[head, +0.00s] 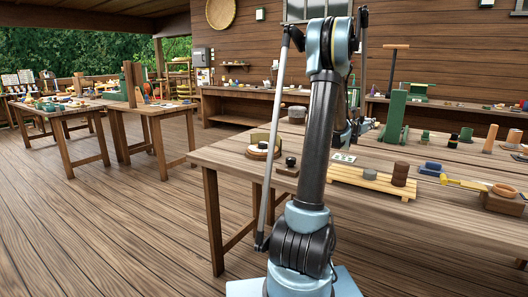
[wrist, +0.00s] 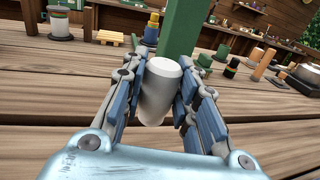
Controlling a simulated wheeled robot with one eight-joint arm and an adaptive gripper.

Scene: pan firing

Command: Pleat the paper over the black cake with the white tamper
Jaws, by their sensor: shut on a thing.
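My gripper (wrist: 160,95) is shut on the white tamper (wrist: 163,85), a smooth pale cylinder held between the two fingers and slightly tilted. The bare wooden table top (wrist: 50,95) lies beyond and below it. In the head view the gripper and tamper are mostly hidden behind my own arm. I cannot tell for sure which piece is the black cake. A small black cylinder (head: 466,134) stands at the right of the table, and a black-topped piece (head: 290,162) sits on a wooden block at the left. I cannot make out the paper.
A tall green post (wrist: 181,28) rises just behind the tamper; it also shows in the head view (head: 396,112). A round wooden stand (head: 263,151) is at the left.

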